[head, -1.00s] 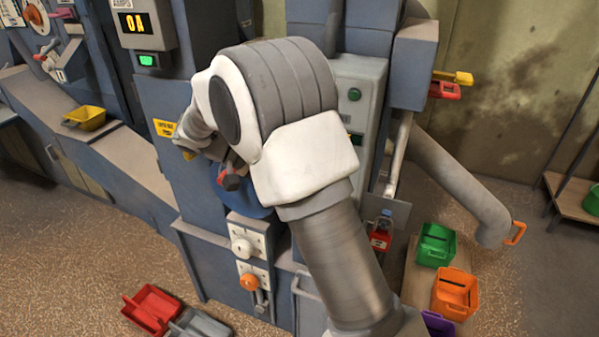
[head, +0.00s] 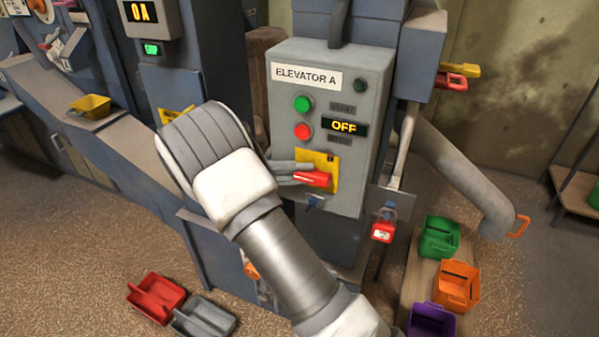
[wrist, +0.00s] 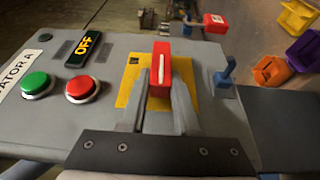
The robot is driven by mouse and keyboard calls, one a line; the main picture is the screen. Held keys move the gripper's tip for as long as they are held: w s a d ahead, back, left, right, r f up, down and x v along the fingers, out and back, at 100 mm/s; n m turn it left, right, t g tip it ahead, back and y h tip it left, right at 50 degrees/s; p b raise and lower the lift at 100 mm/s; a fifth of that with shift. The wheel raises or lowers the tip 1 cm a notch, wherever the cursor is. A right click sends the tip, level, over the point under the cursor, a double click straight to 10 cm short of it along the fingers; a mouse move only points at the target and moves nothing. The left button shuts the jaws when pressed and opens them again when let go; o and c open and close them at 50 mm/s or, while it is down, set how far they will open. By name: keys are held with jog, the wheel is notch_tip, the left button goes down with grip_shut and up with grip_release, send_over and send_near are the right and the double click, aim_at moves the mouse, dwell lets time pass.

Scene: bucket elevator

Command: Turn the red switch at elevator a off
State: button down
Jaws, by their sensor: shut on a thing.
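The control box labelled "ELEVATOR A" (head: 285,105) stands upright in the middle of the head view. Its small display (head: 345,126) reads OFF. The red switch handle (head: 312,179) sits on a yellow plate (head: 331,172) low on the box and points sideways to the left in the head view. It also shows in the wrist view (wrist: 161,62), straight ahead between the fingers. My gripper (wrist: 160,88) is shut on the red handle, one finger on each side. In the head view my gripper (head: 296,176) reaches the handle from the left.
Green (head: 303,103) and red (head: 303,130) push buttons sit above the switch. A blue toggle (wrist: 226,72) is close beside it. A red padlock tag (head: 382,231) hangs to the right. Green (head: 439,238), orange and purple bins stand at lower right; a red bin (head: 156,299) lies at lower left.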

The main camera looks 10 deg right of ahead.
dwell(0.4)
jog(key=c, duration=0.6)
grip_release()
jog(key=shift+c, duration=0.2)
jog(key=shift+a, duration=0.1)
